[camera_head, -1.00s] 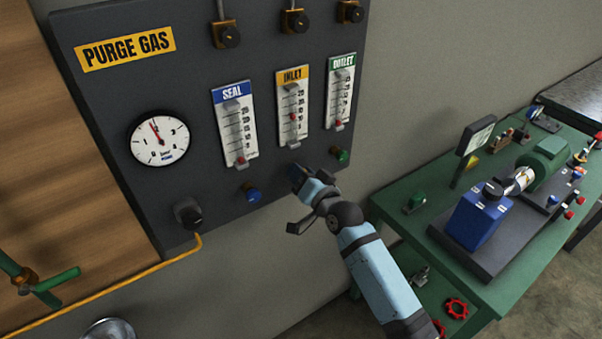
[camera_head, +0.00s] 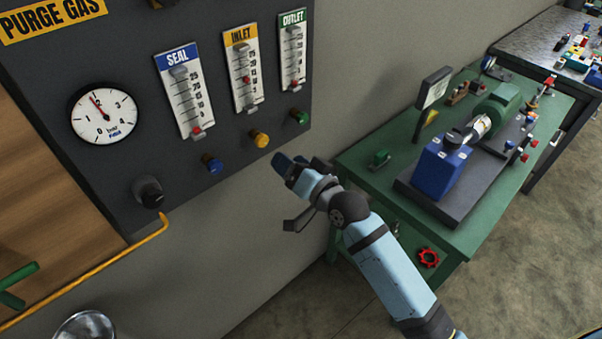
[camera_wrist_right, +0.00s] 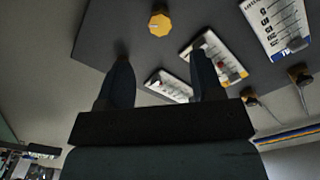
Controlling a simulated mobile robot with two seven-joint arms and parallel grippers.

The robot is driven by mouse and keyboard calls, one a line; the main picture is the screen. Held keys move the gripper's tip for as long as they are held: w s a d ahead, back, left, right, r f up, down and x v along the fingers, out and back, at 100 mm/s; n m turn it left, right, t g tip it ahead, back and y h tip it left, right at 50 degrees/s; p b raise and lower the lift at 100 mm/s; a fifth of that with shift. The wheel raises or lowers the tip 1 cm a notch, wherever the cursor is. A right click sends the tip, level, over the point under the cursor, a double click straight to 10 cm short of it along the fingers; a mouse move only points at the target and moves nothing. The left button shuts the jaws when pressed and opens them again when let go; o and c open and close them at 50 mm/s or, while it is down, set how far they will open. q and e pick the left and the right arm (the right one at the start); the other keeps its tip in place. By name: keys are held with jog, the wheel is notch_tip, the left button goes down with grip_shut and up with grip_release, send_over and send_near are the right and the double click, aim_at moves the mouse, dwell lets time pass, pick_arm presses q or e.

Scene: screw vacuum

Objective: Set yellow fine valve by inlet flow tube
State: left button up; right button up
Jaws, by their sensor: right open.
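The yellow fine valve knob (camera_head: 260,139) is on the dark purge gas panel below the inlet flow tube (camera_head: 243,69), between a blue knob (camera_head: 212,163) and a green knob (camera_head: 300,117). The inlet tube has a yellow label, and its red float sits about mid-scale. My right gripper (camera_head: 283,166) is in front of the panel, below and right of the yellow knob and apart from it. In the right wrist view its two fingers (camera_wrist_right: 158,85) are spread with nothing between them, and the yellow knob (camera_wrist_right: 160,23) shows beyond them. My left gripper is not in view.
The seal tube (camera_head: 184,92) and outlet tube (camera_head: 292,52) flank the inlet tube. A round gauge (camera_head: 104,115) and black knob (camera_head: 148,191) are at left. A green bench (camera_head: 490,225) with a blue pump unit (camera_head: 440,168) stands right of my arm.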

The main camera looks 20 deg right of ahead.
jog(key=shift+v, duration=1.7)
jog(key=s+d+f+n+g+h, duration=0.2)
jog(key=s+f+n, duration=0.1)
jog(key=s+f, duration=0.7)
jog(key=s+d+f+n+g+h+p, duration=0.1)
jog(key=s+d+f+n+g+h, duration=0.1)
jog(key=s+f, duration=0.9)
notch_tip(320, 180, down, 2)
jog(key=shift+d+f+n+g+p, duration=0.15)
jog(key=shift+d+n+g+p, duration=0.15)
jog(key=shift+d+n+g, duration=0.3)
jog(key=shift+a, duration=0.15)
